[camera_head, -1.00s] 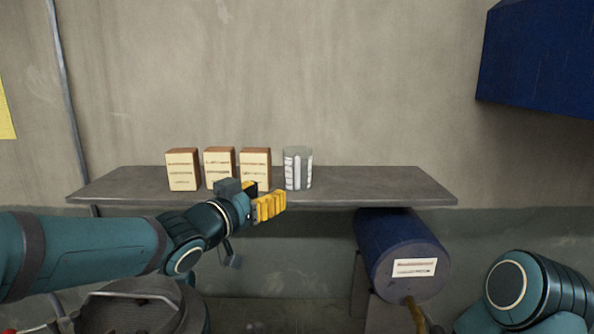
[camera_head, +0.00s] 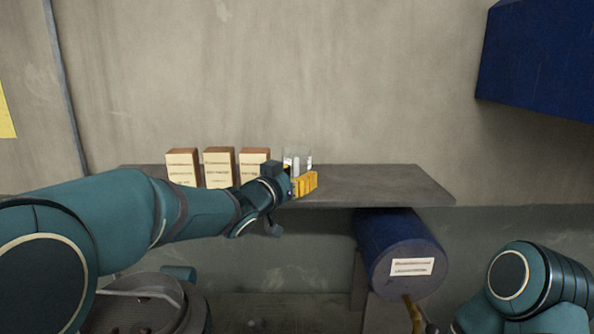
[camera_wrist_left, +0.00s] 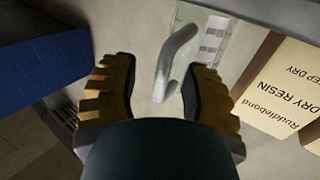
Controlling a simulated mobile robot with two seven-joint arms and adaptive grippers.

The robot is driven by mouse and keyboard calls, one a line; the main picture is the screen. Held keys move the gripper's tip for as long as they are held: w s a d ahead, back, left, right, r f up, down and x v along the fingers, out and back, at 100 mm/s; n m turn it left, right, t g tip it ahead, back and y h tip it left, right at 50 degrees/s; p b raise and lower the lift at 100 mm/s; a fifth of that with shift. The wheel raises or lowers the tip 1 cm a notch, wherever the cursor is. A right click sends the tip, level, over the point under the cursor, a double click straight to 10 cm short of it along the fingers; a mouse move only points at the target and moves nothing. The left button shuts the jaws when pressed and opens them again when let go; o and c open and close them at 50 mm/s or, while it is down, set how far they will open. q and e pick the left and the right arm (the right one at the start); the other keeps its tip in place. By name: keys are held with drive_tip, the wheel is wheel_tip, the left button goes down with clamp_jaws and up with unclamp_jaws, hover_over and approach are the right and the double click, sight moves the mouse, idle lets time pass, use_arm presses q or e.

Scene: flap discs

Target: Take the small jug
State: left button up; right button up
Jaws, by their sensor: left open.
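The small jug (camera_head: 298,155) stands on the grey shelf (camera_head: 385,185), just right of the row of boxes. It looks clear or pale grey with white markings, and my left gripper hides its lower part in the head view. In the left wrist view the jug (camera_wrist_left: 214,42) appears tilted at the top, with its pale curved handle (camera_wrist_left: 172,58) toward the gap between my fingers. My left gripper (camera_head: 306,184) is open at the shelf's front edge, in front of the jug. In the left wrist view its yellow-and-black fingers (camera_wrist_left: 158,80) are apart with nothing gripped. My right gripper is out of view.
Several things stand near: three brown boxes with cream labels (camera_head: 219,168) left of the jug, one of them (camera_wrist_left: 283,85) close to the fingers in the wrist view. A blue drum (camera_head: 398,245) lies below the shelf. The shelf's right part is clear.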

use_arm(q)
drive_tip(key=shift+w, duration=0.15)
clamp_jaws()
drive_tip(key=shift+r, duration=0.15)
wheel_tip(320, 180, up, 10)
drive_tip(key=shift+f+p, duration=0.1)
drive_tip(key=shift+p, duration=0.75)
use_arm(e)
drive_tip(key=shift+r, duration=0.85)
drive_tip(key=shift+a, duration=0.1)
